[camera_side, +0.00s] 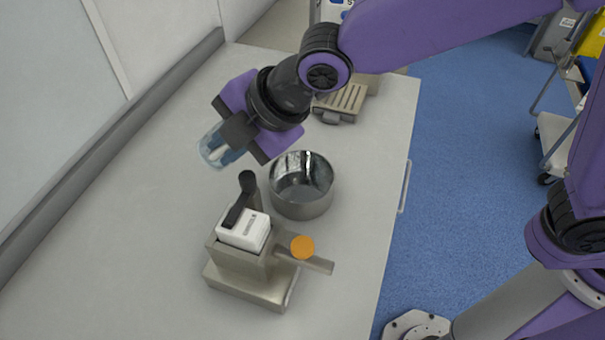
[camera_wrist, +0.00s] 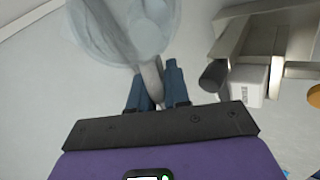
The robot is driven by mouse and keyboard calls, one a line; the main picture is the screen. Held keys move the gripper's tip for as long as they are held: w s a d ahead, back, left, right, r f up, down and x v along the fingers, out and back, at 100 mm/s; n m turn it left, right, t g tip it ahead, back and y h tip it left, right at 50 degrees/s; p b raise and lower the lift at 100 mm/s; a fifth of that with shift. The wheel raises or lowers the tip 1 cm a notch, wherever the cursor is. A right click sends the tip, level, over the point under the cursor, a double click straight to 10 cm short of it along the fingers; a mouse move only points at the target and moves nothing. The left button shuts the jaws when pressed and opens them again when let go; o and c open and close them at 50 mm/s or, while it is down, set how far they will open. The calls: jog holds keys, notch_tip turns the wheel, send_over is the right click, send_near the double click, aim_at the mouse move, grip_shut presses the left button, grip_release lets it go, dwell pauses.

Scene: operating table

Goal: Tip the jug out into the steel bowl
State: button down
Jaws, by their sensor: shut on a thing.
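The clear, bluish jug (camera_side: 211,150) is held in the air by my gripper (camera_side: 228,143). In the wrist view the jug (camera_wrist: 112,30) fills the top left, and my gripper (camera_wrist: 152,88) is shut on its pale handle (camera_wrist: 152,76). The jug looks tilted in the side view; its contents cannot be made out. The shiny steel bowl (camera_side: 303,203) stands upright on the table. The jug is up and to the left of the bowl in the side picture, apart from it. The bowl does not show in the wrist view.
A metal stand (camera_side: 243,283) with a white box (camera_side: 243,231), black lever (camera_side: 245,190) and orange disc (camera_side: 302,247) is in front of the bowl. A slatted metal device (camera_side: 340,101) stands behind. The left of the table (camera_side: 130,230) is clear, up to a grey rail.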

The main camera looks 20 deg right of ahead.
jog(key=shift+r+y, duration=0.1)
jog(key=shift+y, duration=0.4)
jog(key=shift+d+r+t+y, duration=0.2)
jog(key=shift+r+t+y, duration=0.25)
jog(key=shift+y, duration=0.15)
dwell(0.5)
jog(key=shift+s+d+f+m+t+y, duration=0.15)
jog(key=shift+d+m+t+y, duration=0.15)
jog(key=shift+y, duration=0.6)
jog(key=shift+s+d+f+t+y+b, duration=0.1)
jog(key=shift+s+d+t+y+b, duration=0.15)
jog(key=shift+d+y, duration=0.2)
jog(key=shift+d+f+t+y+b, duration=0.1)
jog(key=shift+d+t+y, duration=0.25)
jog(key=shift+d, duration=0.15)
dwell(0.7)
jog(key=shift+s+d+r+t+y+b, duration=0.1)
jog(key=shift+d+r+t+y+b, duration=0.4)
jog(key=shift+b, duration=0.9)
dwell(0.5)
jog(key=shift+d+f+m+y+b, duration=0.15)
jog(key=shift+m+y+b, duration=0.15)
jog(key=shift+y+b, duration=0.4)
